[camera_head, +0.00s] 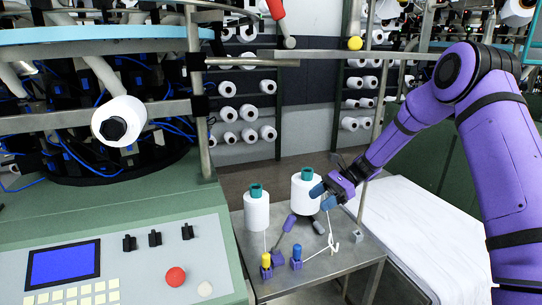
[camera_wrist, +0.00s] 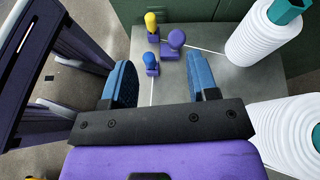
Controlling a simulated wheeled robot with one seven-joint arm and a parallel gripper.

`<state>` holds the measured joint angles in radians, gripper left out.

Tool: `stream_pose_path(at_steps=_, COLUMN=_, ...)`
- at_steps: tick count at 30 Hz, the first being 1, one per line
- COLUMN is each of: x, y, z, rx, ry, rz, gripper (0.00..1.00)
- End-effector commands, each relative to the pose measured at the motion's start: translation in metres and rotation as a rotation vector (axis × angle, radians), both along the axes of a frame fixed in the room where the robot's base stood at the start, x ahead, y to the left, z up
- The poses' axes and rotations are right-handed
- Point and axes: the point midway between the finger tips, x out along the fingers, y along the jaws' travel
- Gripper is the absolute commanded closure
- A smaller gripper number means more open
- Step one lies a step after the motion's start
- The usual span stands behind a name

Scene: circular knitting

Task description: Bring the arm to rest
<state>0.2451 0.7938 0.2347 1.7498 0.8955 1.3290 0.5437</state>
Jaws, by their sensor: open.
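My purple arm reaches in from the right in the head view. My gripper (camera_head: 323,197) is at its end, above the small metal table (camera_head: 345,262), close in front of the right yarn cone. In the wrist view my gripper (camera_wrist: 162,88) has its two blue fingers wide apart, with nothing between them but the table top below. The fingers look clear of the table and of the tools on it.
White yarn cones (camera_head: 257,212) (camera_head: 302,192) stand on the table. Yellow-handled (camera_head: 266,260) and blue-handled (camera_head: 297,252) tools and a purple-handled one (camera_head: 289,223) are near its front. The knitting machine's panel (camera_head: 130,262) is left; a white-covered surface (camera_head: 405,235) lies right.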

Motion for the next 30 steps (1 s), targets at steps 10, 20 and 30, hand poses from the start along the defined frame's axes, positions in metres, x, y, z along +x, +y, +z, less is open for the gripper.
stream_pose_path(at_steps=10, x=-0.059, y=-0.009, z=0.092, rx=-0.214, ry=-0.285, rz=0.176, gripper=0.46)
stream_pose_path(at_steps=20, x=-0.127, y=-0.024, z=0.161, rx=-0.404, ry=-0.542, rz=0.338, gripper=0.46)
stream_pose_path(at_steps=30, x=-0.204, y=-0.045, z=0.213, rx=-0.591, ry=-0.800, rz=0.497, gripper=0.46)
